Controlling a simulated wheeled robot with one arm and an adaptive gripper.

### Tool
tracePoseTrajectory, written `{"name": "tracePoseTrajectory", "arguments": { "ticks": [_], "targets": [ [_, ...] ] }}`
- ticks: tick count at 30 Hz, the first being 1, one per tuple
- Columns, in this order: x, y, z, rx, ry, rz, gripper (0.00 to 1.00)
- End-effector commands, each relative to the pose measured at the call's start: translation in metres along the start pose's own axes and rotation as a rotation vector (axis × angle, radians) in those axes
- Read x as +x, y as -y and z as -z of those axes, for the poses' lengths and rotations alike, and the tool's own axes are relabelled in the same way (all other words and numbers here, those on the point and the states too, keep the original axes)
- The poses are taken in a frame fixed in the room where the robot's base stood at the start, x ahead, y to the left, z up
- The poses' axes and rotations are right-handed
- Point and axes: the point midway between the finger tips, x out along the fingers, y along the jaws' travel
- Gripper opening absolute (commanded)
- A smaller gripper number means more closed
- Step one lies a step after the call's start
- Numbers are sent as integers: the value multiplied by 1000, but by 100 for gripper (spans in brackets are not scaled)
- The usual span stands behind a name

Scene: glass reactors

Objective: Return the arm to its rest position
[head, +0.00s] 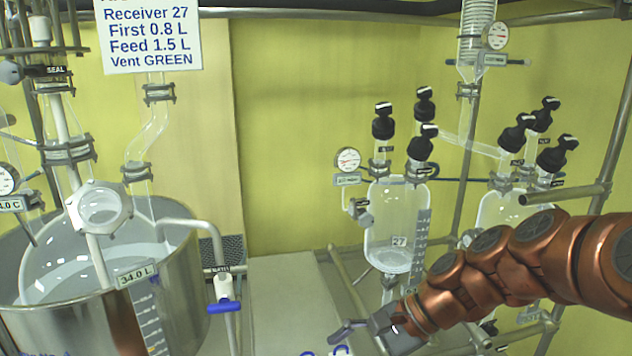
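My copper-coloured arm (505,258) reaches in from the right edge and slopes down to the left. My gripper (348,330) is at the bottom middle, in front of and below the receiver vessel marked 27 (385,225). One dark grey finger shows pointing left. The other finger is not clear, so I cannot tell if the gripper is open or shut. I see nothing clearly held in it. The arm covers part of the pipework and the lower part of the second glass vessel (498,208) at the right.
A large steel bath (185,290) with a glass reactor stands at the left. A white valve with a blue handle (224,307) is beside it. Blue parts (309,353) show at the bottom edge near my gripper. Metal rails (350,282) frame the vessels. A pale flat panel (285,300) is bare.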

Motion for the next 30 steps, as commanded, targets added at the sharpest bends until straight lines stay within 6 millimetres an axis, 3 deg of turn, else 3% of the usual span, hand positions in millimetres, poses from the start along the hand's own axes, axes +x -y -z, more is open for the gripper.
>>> {"name": "tracePoseTrajectory", "arguments": {
  "ticks": [3, 8, 12, 18, 24, 30],
  "targets": [
    [6, -42, -14, -176, -68, -132, 74],
    [5, -102, -21, -396, -140, -320, 74],
    [-6, -152, -19, -568, -193, -486, 74],
    [-30, -209, -13, -753, -238, -690, 74],
    [-46, -236, -8, -831, -247, -794, 74],
    [-48, -240, -8, -842, -248, -808, 74]
  ]
}}
